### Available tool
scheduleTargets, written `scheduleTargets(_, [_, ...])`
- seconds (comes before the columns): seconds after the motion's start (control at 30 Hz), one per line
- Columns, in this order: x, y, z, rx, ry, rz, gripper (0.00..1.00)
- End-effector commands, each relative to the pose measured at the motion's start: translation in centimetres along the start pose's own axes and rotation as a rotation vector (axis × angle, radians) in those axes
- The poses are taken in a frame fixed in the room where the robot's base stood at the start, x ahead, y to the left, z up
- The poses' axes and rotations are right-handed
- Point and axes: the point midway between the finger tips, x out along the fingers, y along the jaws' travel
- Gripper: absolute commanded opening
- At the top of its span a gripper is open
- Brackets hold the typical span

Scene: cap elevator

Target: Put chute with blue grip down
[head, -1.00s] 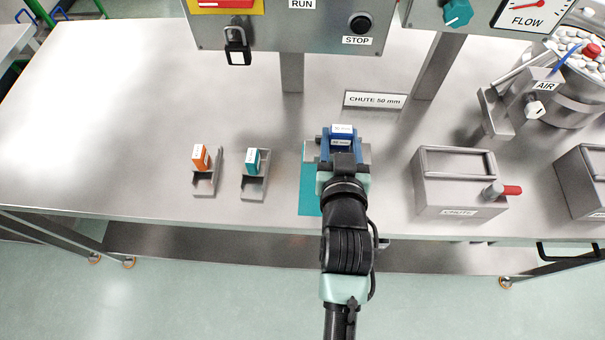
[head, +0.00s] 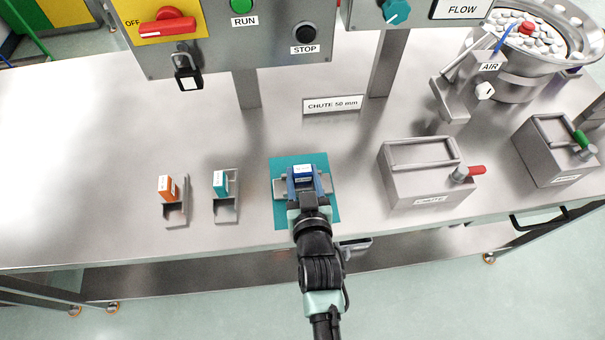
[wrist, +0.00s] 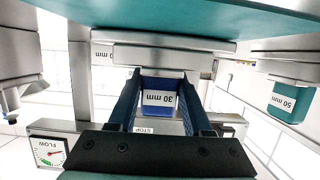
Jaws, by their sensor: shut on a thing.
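The chute with the blue grip (head: 303,171), a grey metal part, is held over the teal mat (head: 331,213). In the wrist view its blue grip (wrist: 158,99), labelled 30 mm, sits between my two fingers. My gripper (head: 308,188) is shut on it. The chute's grey body shows on both sides of the fingers, within the mat's outline. In the wrist view the mat (wrist: 190,16) lies very close to the chute's underside. I cannot tell whether they touch.
Left of the mat stand a chute with a teal grip (head: 220,184) and one with an orange grip (head: 167,188). A grey box with a red handle (head: 424,190) stands to the right. Behind are the CHUTE 50 mm sign (head: 333,104) and the control panel posts.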

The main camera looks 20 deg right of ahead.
Motion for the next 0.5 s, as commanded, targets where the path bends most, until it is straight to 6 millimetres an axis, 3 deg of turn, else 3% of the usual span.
scheduleTargets(0.2, [0.15, -0.01, 0.35, 0.0, 0.002, 0.0, 0.0])
scheduleTargets(0.23, [0.11, -0.01, 0.37, 0.0, 0.0, 0.0, 0.53])
scheduleTargets(0.37, [0.09, -0.01, 0.33, 0.0, -0.001, 0.0, 0.77])
scheduleTargets(0.5, [0.08, -0.01, 0.32, 0.001, -0.001, 0.0, 0.8])
